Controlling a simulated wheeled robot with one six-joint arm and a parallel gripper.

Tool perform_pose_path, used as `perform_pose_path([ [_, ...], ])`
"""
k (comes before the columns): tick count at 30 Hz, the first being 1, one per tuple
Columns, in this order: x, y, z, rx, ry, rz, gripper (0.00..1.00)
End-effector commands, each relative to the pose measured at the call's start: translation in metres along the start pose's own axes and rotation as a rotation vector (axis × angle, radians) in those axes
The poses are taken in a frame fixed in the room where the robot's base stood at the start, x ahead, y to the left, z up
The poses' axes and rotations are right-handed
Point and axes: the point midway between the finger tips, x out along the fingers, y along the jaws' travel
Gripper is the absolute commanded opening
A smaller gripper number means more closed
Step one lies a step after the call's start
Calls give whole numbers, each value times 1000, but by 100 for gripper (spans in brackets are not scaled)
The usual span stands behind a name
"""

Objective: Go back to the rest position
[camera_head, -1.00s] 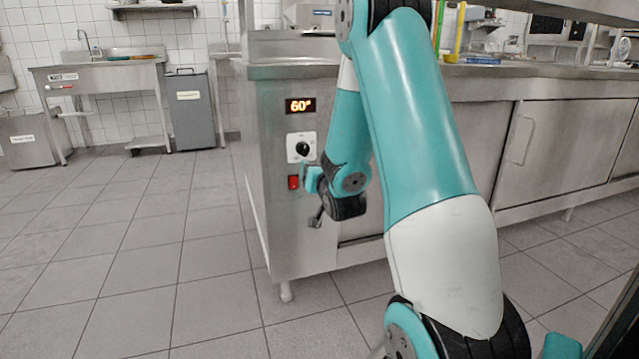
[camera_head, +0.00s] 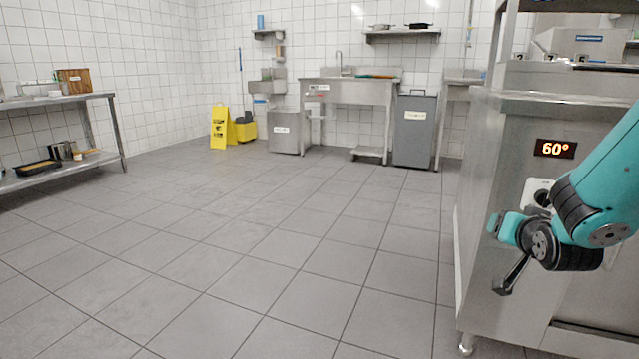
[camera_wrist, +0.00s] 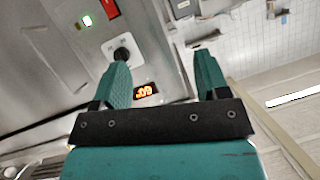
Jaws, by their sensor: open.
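My teal arm enters at the right of the head view, in front of a steel counter unit (camera_head: 500,200) with a lit 60° display (camera_head: 555,148).
The tiled floor (camera_head: 250,230) is clear at the middle and left. A steel shelf table (camera_head: 95,97) stands at the left. A yellow wet-floor sign (camera_head: 219,127), a sink table (camera_head: 345,92) and a grey bin (camera_head: 414,130) stand at the back.

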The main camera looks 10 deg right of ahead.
Motion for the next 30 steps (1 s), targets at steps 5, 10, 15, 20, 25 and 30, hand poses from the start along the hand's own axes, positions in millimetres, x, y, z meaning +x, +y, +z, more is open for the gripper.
perform_pose_path([
  [5, -77, -108, 48, -126, -405, -234, 68],
  [10, -180, -164, 92, -361, -743, -471, 68],
  [15, -275, -174, 118, -625, -978, -667, 68],
  [20, -353, -157, 129, -906, -1145, -826, 68],
  [25, -368, -172, 76, -881, -1145, -808, 68],
  [30, -389, -185, 27, -879, -1144, -806, 68],
])
